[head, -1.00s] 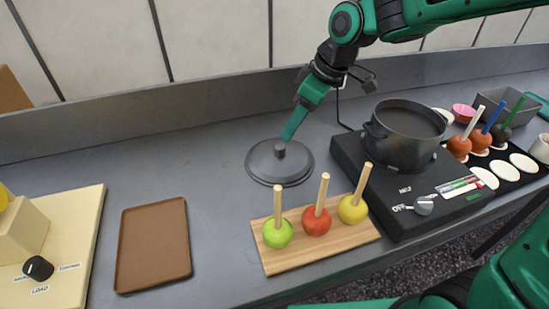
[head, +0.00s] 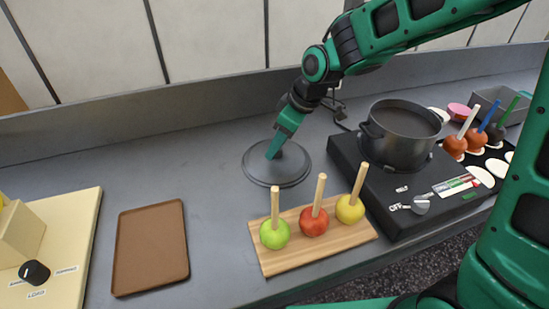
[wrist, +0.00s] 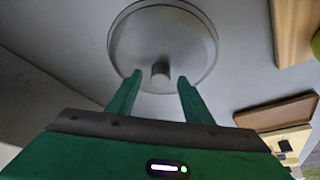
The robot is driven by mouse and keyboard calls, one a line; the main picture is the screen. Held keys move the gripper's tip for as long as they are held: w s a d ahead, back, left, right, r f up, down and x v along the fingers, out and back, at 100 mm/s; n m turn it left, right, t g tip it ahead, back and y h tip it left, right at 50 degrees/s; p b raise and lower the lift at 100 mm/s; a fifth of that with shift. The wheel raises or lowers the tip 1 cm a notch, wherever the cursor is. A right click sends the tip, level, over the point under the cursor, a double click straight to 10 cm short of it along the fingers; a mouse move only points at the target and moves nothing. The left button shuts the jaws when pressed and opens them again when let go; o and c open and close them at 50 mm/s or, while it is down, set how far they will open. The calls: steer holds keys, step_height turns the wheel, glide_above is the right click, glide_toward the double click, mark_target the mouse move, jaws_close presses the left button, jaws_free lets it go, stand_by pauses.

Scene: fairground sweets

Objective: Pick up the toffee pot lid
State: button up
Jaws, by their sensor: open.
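The toffee pot lid (head: 290,172) is a dark grey disc lying flat on the grey counter, left of the black hob. My gripper (head: 272,154) is at the lid, reaching down from the upper right. In the wrist view my gripper (wrist: 159,75) is open, with one green finger on each side of the knob and gaps visible. In the head view the fingers hide much of the knob.
The dark toffee pot (head: 402,135) stands open on the black hob (head: 385,185). A wooden board (head: 285,263) with three apples on sticks lies in front of the lid. A brown tray (head: 150,245) lies front left. The counter left of the lid is clear.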

jaws_close()
steer(key=shift+r, duration=0.1)
